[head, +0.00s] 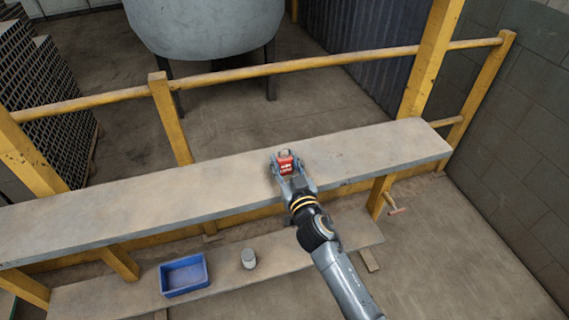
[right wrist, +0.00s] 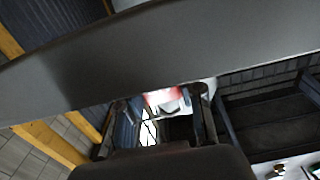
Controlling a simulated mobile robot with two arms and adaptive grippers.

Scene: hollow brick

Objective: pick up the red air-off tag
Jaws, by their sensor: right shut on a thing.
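The red tag (head: 286,164) shows in the head view at the middle of the grey shelf (head: 130,203), near its front edge. It has a small pale mark on its face. My right gripper (head: 285,163) is shut on it, with a finger on each side. In the right wrist view the tag (right wrist: 161,96) is a blurred red and white patch between the fingers of my right gripper (right wrist: 162,108). I cannot tell whether the tag touches the shelf. My left gripper is not in view.
A lower shelf (head: 110,293) carries a blue bin (head: 184,277) and a small grey can (head: 248,259). A yellow rail (head: 290,67) and posts stand behind the upper shelf, with a grey tank (head: 205,28) beyond. A block wall (head: 520,140) is at the right. The upper shelf is otherwise bare.

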